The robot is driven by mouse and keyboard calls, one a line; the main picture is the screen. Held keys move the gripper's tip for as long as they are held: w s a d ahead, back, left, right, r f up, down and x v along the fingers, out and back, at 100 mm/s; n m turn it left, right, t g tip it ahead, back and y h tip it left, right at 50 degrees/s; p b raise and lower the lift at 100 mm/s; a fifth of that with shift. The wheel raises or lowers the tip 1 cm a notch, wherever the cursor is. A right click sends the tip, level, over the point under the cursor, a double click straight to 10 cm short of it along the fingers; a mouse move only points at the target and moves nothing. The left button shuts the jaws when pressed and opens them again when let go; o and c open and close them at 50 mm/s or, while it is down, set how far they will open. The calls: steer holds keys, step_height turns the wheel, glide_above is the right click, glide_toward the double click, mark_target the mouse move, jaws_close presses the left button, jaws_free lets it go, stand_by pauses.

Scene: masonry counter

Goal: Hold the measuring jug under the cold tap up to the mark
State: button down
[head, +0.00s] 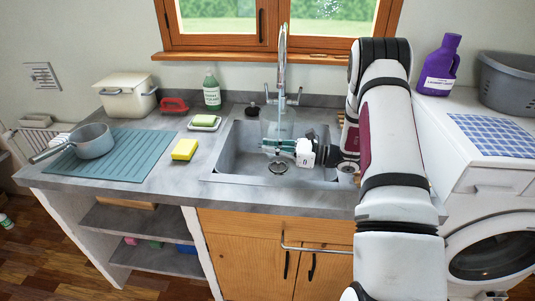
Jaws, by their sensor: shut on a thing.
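The clear measuring jug (279,124) is inside the sink area, upright as far as I can see, below the tall chrome tap (283,48). My gripper (278,147) is shut on the jug, reaching in from the right over the sink (228,163). The jug's transparent wall makes its mark and any water level too small to tell. Whether water runs from the tap cannot be made out. The tap's lever handles (297,96) stand at its base behind the jug.
A yellow sponge (185,149), a soap dish (204,122) and a green bottle (212,90) stand left of the sink. A saucepan (93,141) sits on the teal mat (138,150). A purple detergent bottle (440,65) stands on the washing machine (490,180) at right.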

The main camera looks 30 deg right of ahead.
steer(key=shift+w+d+f+b, duration=0.25)
steer(key=shift+w+d+b, duration=0.55)
steer(key=shift+w+b, duration=0.2)
steer(key=shift+w+d+f+b, duration=0.25)
steer(key=shift+w+d+b, duration=0.55)
steer(key=shift+w+b, duration=0.15)
steer(key=shift+s+d, duration=0.1)
steer(key=shift+s+d, duration=0.35)
steer(key=shift+w+a, duration=0.15)
steer(key=shift+w+a, duration=0.25)
steer(key=shift+a, duration=0.05)
steer(key=shift+s+d, duration=0.1)
steer(key=shift+d, duration=0.05)
steer(key=shift+s+d, duration=0.3)
steer(key=shift+w+a+b, duration=0.15)
steer(key=shift+b, duration=0.15)
